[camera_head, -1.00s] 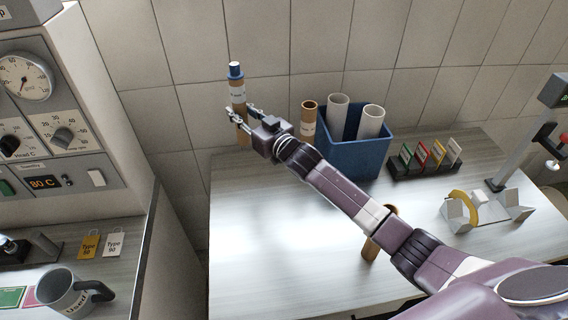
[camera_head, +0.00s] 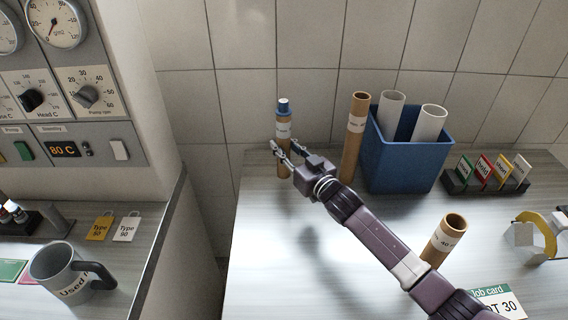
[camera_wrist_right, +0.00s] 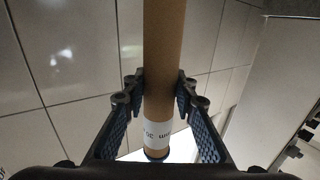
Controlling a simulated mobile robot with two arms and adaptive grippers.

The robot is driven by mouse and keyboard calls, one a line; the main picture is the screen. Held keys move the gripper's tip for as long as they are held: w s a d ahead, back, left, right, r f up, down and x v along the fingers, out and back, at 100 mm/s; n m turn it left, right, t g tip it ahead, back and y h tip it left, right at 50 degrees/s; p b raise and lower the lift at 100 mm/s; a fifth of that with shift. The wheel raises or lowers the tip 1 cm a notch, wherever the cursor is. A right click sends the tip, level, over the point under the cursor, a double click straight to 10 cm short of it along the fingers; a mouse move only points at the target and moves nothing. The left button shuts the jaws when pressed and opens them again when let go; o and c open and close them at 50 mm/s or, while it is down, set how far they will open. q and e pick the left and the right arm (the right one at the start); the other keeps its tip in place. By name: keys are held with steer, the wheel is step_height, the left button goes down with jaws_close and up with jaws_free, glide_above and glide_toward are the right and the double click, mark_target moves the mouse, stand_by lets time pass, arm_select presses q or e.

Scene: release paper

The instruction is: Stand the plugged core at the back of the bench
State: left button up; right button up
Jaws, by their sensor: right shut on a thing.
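The plugged core is a brown cardboard tube (camera_head: 284,115) with a blue plug in its top and a white label. It is upright near the back left corner of the bench (camera_head: 262,230). My right gripper (camera_head: 283,152) is shut around its lower part. In the right wrist view the core (camera_wrist_right: 164,45) runs between the two fingers (camera_wrist_right: 160,95), with its label and blue end low in the picture. I cannot tell whether its bottom touches the bench. My left gripper is not in view.
An open brown tube (camera_head: 352,150) stands right of the core, beside a blue bin (camera_head: 405,165) with white tubes. Another open tube (camera_head: 446,238) is near my forearm. A card rack (camera_head: 485,185) stands back right. A grey mug (camera_head: 62,275) sits on the left counter.

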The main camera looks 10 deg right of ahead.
step_height(320, 180, down, 4)
steer(key=b, duration=0.3)
steer(key=shift+s, duration=0.15)
steer(key=o, duration=0.7)
steer(key=shift+f, duration=0.1)
steer(key=o, duration=0.5)
steer(key=shift+c, duration=0.2)
steer(key=b+v, duration=0.1)
steer(key=v, duration=1.1)
steer(key=shift+r, duration=0.25)
